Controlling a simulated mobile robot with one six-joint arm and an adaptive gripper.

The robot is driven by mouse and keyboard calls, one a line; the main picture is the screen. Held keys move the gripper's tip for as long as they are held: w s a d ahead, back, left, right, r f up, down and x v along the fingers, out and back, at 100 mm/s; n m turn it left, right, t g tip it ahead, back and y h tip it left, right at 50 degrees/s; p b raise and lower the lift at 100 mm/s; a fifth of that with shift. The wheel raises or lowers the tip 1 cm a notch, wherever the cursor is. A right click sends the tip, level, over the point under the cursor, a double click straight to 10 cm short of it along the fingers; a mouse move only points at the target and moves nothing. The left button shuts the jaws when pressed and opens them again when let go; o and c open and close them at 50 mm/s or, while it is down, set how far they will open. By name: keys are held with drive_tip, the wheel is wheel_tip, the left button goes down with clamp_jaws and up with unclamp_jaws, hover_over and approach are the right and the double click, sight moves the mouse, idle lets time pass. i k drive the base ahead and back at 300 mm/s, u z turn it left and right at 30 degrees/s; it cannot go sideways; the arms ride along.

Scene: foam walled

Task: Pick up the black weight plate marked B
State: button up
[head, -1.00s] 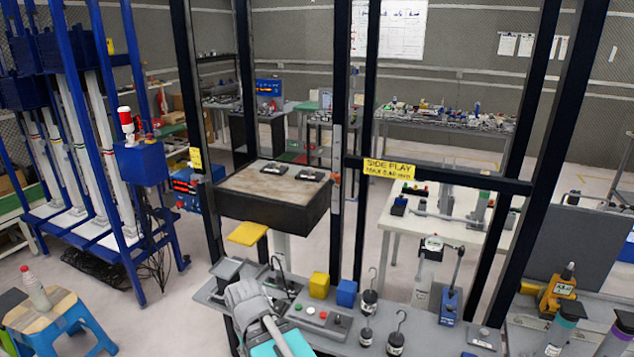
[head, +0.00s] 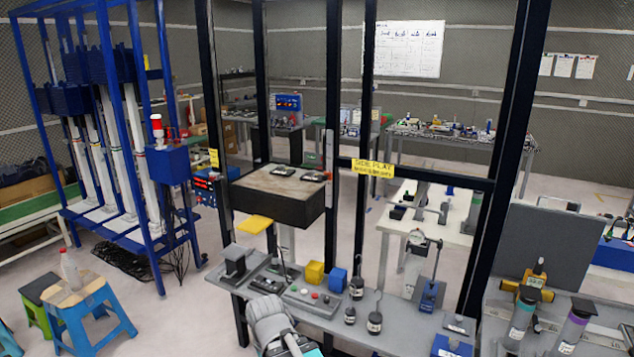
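Two small dark plates, a left one (head: 284,170) and a right one (head: 314,176), lie apart on the flat top of a black block-like platform (head: 262,190) inside the black frame. Their markings are too small to read, so I cannot tell which is B. My gripper (head: 266,312), grey and rounded at the end of my grey and teal arm, shows at the bottom centre, in front of the bench and well below and nearer than the platform. Its fingers cannot be made out. I see nothing held in it.
Black posts (head: 334,120) and a crossbar with a yellow label (head: 373,168) stand around the platform. A yellow pad (head: 255,224) sticks out below it. The bench (head: 405,332) carries hooked weights (head: 375,318), a yellow block (head: 314,272) and a blue block (head: 337,279). A blue stool (head: 90,304) stands left on open floor.

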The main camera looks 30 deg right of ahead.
sight(311, 176)
drive_tip(key=u, duration=1.5)
drive_tip(key=i, duration=1.25)
drive_tip(key=z, duration=0.8)
